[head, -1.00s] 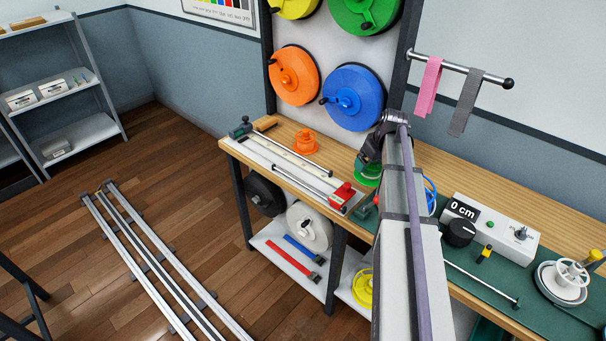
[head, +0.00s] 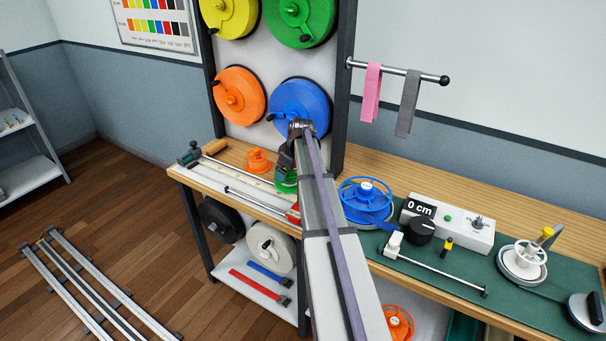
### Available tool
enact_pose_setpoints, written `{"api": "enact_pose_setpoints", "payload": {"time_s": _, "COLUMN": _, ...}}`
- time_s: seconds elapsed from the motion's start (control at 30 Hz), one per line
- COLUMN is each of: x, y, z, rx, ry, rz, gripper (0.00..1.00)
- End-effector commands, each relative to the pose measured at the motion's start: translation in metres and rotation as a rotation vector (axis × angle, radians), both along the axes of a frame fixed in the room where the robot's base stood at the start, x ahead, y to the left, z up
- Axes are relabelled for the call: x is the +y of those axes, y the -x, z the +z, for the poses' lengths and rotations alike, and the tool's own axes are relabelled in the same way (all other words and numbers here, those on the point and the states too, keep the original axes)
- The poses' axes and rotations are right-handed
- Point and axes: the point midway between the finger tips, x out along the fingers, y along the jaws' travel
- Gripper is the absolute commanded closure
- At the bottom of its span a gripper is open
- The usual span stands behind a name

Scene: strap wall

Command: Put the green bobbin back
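The green bobbin (head: 285,184) is under my gripper (head: 286,168), in front of the blue reel's lower left side. It is partly hidden by the gripper and arm. The fingers are hard to see, but the bobbin has travelled with the gripper, so the gripper appears shut on it. I cannot tell how high it is above the bench. An orange bobbin (head: 258,160) stands on the bench just left of it. A blue bobbin (head: 367,196) stands on the bench right of my arm. The large green reel (head: 300,20) is at the top right of the wall rack.
Orange (head: 239,95) and blue (head: 300,106) reels hang beside my gripper, with a yellow reel (head: 230,16) above. A measuring rail with a red clamp (head: 294,213) lies on the bench's left. A counter box (head: 448,222) and winder (head: 522,260) stand right. Straps hang from a bar (head: 400,70).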

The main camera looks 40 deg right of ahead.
Motion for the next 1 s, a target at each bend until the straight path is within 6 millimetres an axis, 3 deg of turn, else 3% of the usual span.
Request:
{"api": "enact_pose_setpoints", "payload": {"time_s": 0.03, "x": -0.017, "y": -0.009, "z": 0.0, "rx": 0.0, "ry": 0.0, "rz": -0.002, "gripper": 0.38}}
{"api": "enact_pose_setpoints", "payload": {"time_s": 0.13, "x": -0.043, "y": -0.019, "z": 0.0, "rx": 0.0, "ry": 0.0, "rz": -0.002, "gripper": 0.38}}
{"api": "enact_pose_setpoints", "payload": {"time_s": 0.37, "x": -0.089, "y": -0.035, "z": 0.0, "rx": 0.0, "ry": 0.001, "rz": -0.001, "gripper": 0.38}}
{"api": "enact_pose_setpoints", "payload": {"time_s": 0.4, "x": -0.093, "y": -0.036, "z": -0.008, "rx": 0.0, "ry": 0.001, "rz": 0.0, "gripper": 0.38}}
{"api": "enact_pose_setpoints", "payload": {"time_s": 0.5, "x": -0.089, "y": -0.033, "z": -0.028, "rx": 0.0, "ry": 0.0, "rz": 0.001, "gripper": 0.38}}
{"api": "enact_pose_setpoints", "payload": {"time_s": 0.77, "x": -0.089, "y": -0.033, "z": -0.035, "rx": 0.0, "ry": 0.0, "rz": 0.0, "gripper": 0.38}}
{"api": "enact_pose_setpoints", "payload": {"time_s": 0.93, "x": -0.089, "y": -0.033, "z": -0.071, "rx": 0.0, "ry": 0.0, "rz": 0.0, "gripper": 0.38}}
{"api": "enact_pose_setpoints", "payload": {"time_s": 1.0, "x": -0.092, "y": -0.035, "z": -0.076, "rx": 0.0, "ry": 0.001, "rz": 0.0, "gripper": 0.38}}
